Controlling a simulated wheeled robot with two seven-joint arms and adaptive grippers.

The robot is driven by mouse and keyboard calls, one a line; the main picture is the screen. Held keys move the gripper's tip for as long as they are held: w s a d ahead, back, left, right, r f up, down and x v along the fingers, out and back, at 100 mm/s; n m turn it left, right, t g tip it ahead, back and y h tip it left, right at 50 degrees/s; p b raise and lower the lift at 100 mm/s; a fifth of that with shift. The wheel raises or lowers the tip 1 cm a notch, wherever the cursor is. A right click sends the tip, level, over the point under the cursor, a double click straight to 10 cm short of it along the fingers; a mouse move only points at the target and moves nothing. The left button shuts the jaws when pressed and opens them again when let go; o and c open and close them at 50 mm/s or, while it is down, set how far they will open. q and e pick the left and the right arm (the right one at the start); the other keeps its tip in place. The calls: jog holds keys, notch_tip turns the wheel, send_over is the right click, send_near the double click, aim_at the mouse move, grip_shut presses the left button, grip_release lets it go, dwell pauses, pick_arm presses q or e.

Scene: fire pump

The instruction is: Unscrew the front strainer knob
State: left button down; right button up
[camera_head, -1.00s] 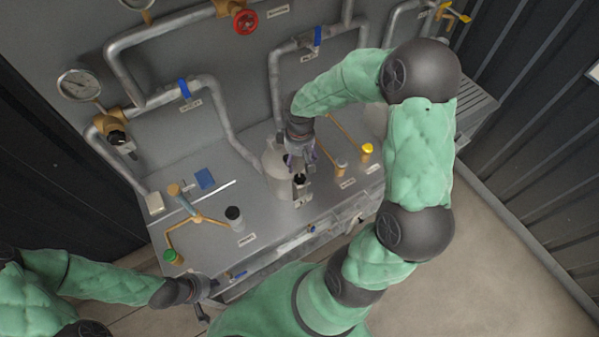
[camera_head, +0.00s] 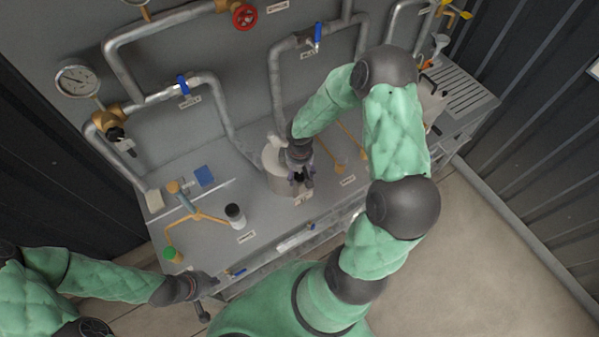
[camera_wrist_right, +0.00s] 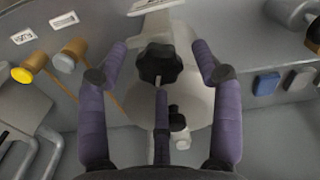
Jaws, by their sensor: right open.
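The front strainer knob (camera_wrist_right: 160,64) is a black lobed knob on top of the pale strainer body (camera_wrist_right: 192,105), in the right wrist view. My right gripper (camera_wrist_right: 160,60) is open, its purple fingers spread on either side of the knob; I cannot tell whether they touch it. In the head view the strainer (camera_head: 277,164) stands on the metal bench, and my right gripper (camera_head: 300,182) covers its front, hiding most of the knob. My left gripper (camera_head: 205,300) is low at the bench's front left corner, away from the strainer; its fingers are too small to read.
Pipes with blue-handled valves (camera_head: 183,84) rise behind. A red handwheel (camera_head: 243,16) is on the wall. Open floor lies to the right.

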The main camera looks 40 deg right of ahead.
aim_at(299, 175)
jog(key=c, duration=1.1)
jog(key=shift+n, duration=2.1)
jog(key=shift+c, duration=0.2)
jog(key=o, duration=1.1)
jog(key=shift+o, duration=0.2)
notch_tip(299, 175, up, 12)
